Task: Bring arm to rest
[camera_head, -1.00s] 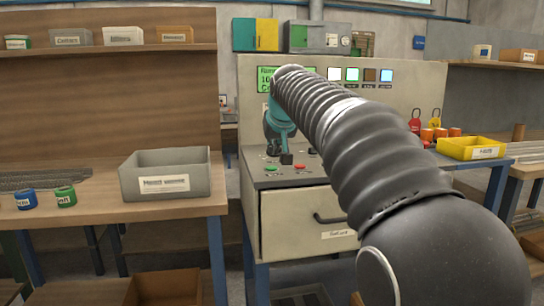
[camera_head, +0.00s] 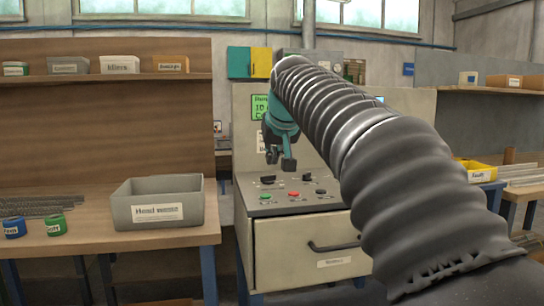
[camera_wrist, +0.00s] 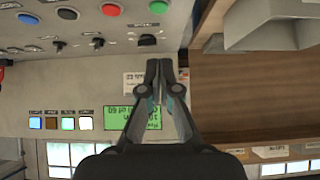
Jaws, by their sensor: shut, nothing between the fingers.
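My gripper (camera_head: 289,164) hangs in front of the panel of the grey control machine (camera_head: 240,104), above its sloped button desk. The teal wrist and black fingers show in the head view; my dark ribbed arm covers much of the machine's right side. In the wrist view my gripper (camera_wrist: 158,66) is shut and empty, its fingertips together. The wrist picture is upside down, with the green display (camera_wrist: 118,116) beside the fingers and buttons, among them a green one (camera_wrist: 158,7), along the top edge.
A grey bin (camera_head: 160,226) and two tape rolls, blue (camera_head: 14,228) and green (camera_head: 56,226), stand on the left bench. A drawer (camera_head: 300,262) is below the buttons. A yellow tray (camera_head: 478,172) is at right. The space between gripper and bench bin looks clear.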

